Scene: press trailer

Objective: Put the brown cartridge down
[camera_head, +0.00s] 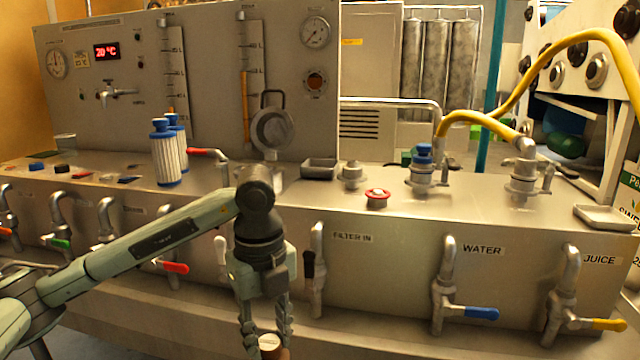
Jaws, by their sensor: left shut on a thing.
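My left gripper (267,332) hangs pointing down in front of the metal counter, at the bottom of the head view. It is shut on the brown cartridge (270,349). Only the cartridge's pale round top and a little of its brown side show between the fingers. The rest is cut off by the lower picture edge. My right gripper is not in view. Two white ribbed cartridges with blue caps (166,154) stand upright on the counter, further back and left of the gripper.
The counter front carries taps with coloured levers, including a blue one (481,313) and a yellow one (608,324). A small grey tray (320,169) and a red knob (377,197) sit on top. A yellow hose (490,122) arches at right.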

